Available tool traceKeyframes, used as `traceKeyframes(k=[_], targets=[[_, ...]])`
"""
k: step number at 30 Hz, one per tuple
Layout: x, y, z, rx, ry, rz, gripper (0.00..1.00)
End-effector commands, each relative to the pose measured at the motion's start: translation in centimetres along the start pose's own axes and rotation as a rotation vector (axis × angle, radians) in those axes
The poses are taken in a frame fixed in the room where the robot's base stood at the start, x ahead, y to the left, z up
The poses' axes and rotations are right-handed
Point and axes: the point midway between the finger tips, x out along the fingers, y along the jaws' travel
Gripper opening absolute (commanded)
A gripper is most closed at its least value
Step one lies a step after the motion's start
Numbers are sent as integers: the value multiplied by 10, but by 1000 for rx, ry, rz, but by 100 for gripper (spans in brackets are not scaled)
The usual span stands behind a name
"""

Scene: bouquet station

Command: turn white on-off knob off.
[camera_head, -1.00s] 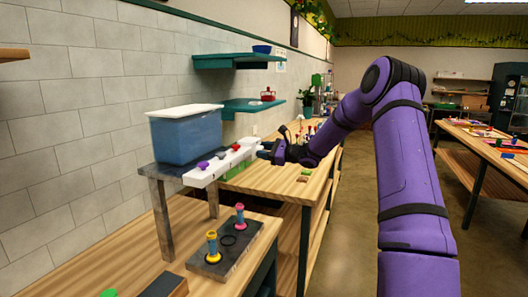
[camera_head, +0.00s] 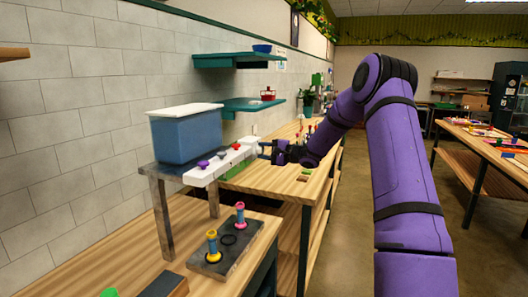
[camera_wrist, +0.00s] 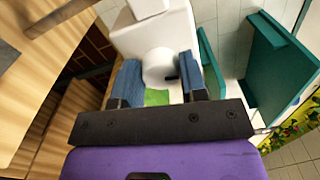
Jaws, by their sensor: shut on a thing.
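The white on-off knob (camera_wrist: 158,68) is a round white disc with a small dark mark at its right side, on the end of a white control bar (camera_wrist: 143,38). My gripper (camera_wrist: 157,82) has its two blue fingers on either side of the knob and is shut on it. In the head view my gripper (camera_head: 262,150) is at the far right end of the white control bar (camera_head: 212,172). The knob cannot be made out clearly there.
The bar's front carries a purple knob (camera_head: 203,164) and other small coloured knobs. A blue bin with a white lid (camera_head: 186,136) stands behind it on a grey stand. Green wall shelves (camera_head: 250,106) hang above. A wooden table (camera_head: 285,182) lies below my gripper.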

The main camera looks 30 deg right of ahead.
Motion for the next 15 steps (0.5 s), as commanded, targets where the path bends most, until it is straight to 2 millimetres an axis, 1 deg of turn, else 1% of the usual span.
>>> traceKeyframes(k=[6,15], targets=[[-1,2,0,-112,0,2,16],[-1,2,0,-181,0,3,16]])
